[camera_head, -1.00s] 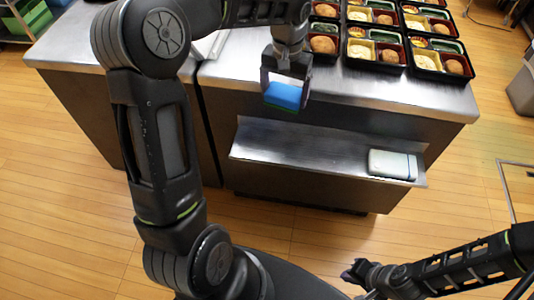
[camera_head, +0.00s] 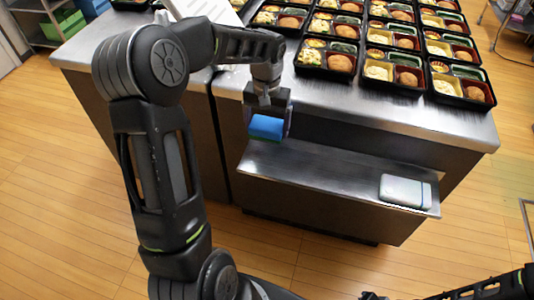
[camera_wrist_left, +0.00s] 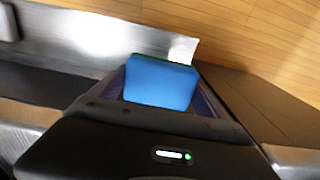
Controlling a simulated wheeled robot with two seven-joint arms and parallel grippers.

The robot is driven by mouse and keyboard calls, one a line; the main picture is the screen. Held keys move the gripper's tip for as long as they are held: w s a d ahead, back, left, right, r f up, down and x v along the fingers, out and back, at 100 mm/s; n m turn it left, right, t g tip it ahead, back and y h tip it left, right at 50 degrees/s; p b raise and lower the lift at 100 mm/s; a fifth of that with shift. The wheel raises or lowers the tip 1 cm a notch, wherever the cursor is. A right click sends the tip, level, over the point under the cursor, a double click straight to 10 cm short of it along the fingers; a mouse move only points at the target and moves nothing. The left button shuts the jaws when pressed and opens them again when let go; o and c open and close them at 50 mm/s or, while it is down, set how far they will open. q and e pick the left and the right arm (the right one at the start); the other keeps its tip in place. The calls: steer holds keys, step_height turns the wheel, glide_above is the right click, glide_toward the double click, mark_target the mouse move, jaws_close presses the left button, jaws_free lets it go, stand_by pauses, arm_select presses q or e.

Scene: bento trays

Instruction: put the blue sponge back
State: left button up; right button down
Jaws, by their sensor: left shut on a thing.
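The blue sponge (camera_head: 266,127) is held between the fingers of my left gripper (camera_head: 267,122), in front of the counter's front face and above the left part of the low metal shelf (camera_head: 300,170). A thin green layer shows along its lower edge in the head view. In the left wrist view the sponge (camera_wrist_left: 160,82) fills the space between the fingers, with a blurred metal surface beyond it. My right gripper (camera_head: 372,297) is only just visible at the bottom edge of the head view; its fingers cannot be made out.
A white box-like item (camera_head: 405,190) lies at the right end of the shelf. The shelf's left and middle are bare. Several black bento trays (camera_head: 392,87) with food stand on the metal counter (camera_head: 425,118) above. White sheets (camera_head: 205,10) lie at the counter's back left.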

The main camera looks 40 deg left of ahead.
arm_select(q)
glide_above(267, 160)
step_height(267, 160, down, 8)
steer(key=shift+r, duration=0.25)
steer(key=shift+f, duration=2.25)
steer(key=shift+f+b, duration=0.1)
steer(key=shift+b, duration=0.2)
steer(key=o, duration=1.3)
